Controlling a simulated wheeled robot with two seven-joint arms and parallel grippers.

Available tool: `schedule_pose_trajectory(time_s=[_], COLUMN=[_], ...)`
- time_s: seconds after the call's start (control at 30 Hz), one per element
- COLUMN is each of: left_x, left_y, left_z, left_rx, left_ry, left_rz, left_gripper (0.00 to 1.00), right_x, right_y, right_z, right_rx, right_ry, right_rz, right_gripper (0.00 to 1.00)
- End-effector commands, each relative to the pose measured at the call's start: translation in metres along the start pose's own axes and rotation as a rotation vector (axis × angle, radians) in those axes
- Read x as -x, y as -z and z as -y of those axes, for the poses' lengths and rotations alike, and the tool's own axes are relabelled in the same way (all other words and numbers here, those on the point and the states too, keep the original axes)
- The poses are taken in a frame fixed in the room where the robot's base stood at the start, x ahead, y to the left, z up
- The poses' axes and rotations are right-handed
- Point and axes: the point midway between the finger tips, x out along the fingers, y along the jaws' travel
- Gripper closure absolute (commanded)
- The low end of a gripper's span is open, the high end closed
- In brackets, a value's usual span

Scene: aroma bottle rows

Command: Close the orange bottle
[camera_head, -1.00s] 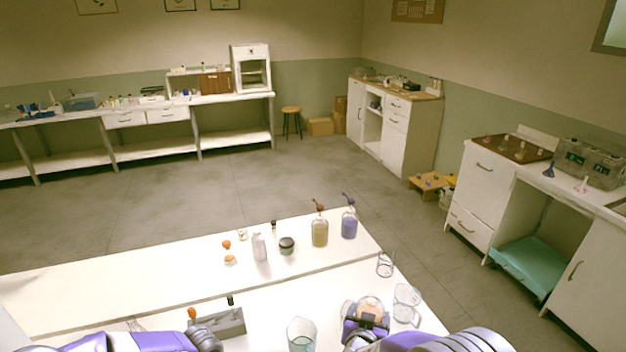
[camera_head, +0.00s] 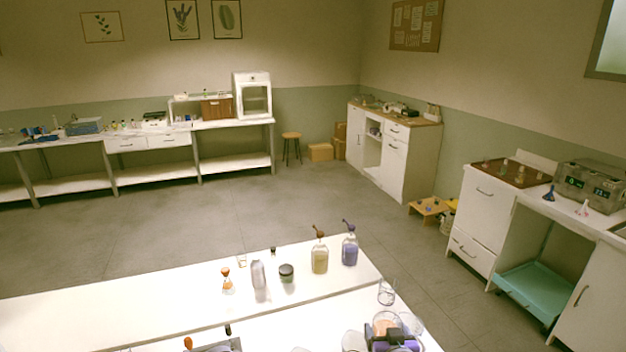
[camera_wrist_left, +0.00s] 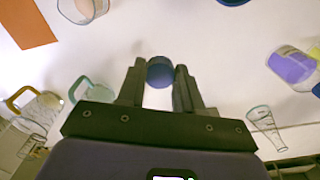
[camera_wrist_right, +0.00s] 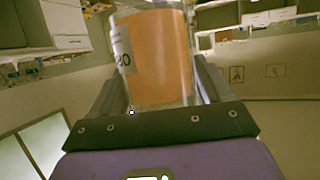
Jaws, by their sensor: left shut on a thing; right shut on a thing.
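The orange bottle (camera_wrist_right: 155,55) is a clear bottle with an orange middle and a white label strip. My right gripper (camera_wrist_right: 158,85) is shut around it, one finger on each side. In the head view the bottle (camera_head: 383,327) and my right gripper (camera_head: 398,340) are at the near right of the table. The bottle's top is cut off in the right wrist view, so its mouth is hidden. My left gripper (camera_wrist_left: 160,80) is shut on a round dark blue cap (camera_wrist_left: 160,70), above the white tabletop.
A grey bottle (camera_head: 258,275), a dark jar (camera_head: 286,272), an olive pump bottle (camera_head: 320,258) and a purple pump bottle (camera_head: 350,248) stand in the back row. A glass (camera_head: 387,292) stands behind my right gripper. The back-left tabletop (camera_head: 100,320) is clear.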

Motion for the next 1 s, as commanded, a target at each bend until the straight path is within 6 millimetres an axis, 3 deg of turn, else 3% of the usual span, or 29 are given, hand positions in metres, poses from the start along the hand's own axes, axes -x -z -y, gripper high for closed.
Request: schedule_pose_trajectory(time_s=[0.53,0.77,1.0], left_x=[0.000,0.000,0.000], left_y=[0.000,0.000,0.000], left_z=[0.000,0.000,0.000], left_rx=[0.003,0.004,0.004], left_ry=[0.000,0.000,0.000], left_rz=[0.000,0.000,0.000], left_gripper=[0.97,0.97,0.97], right_x=[0.001,0.004,0.010], right_y=[-0.007,-0.040,-0.090], right_z=[0.005,0.033,0.076], right_rx=[0.013,0.068,0.148], right_ry=[0.025,0.157,0.363], right_rz=[-0.002,0.003,0.005], right_gripper=[0.84,0.84,0.84])
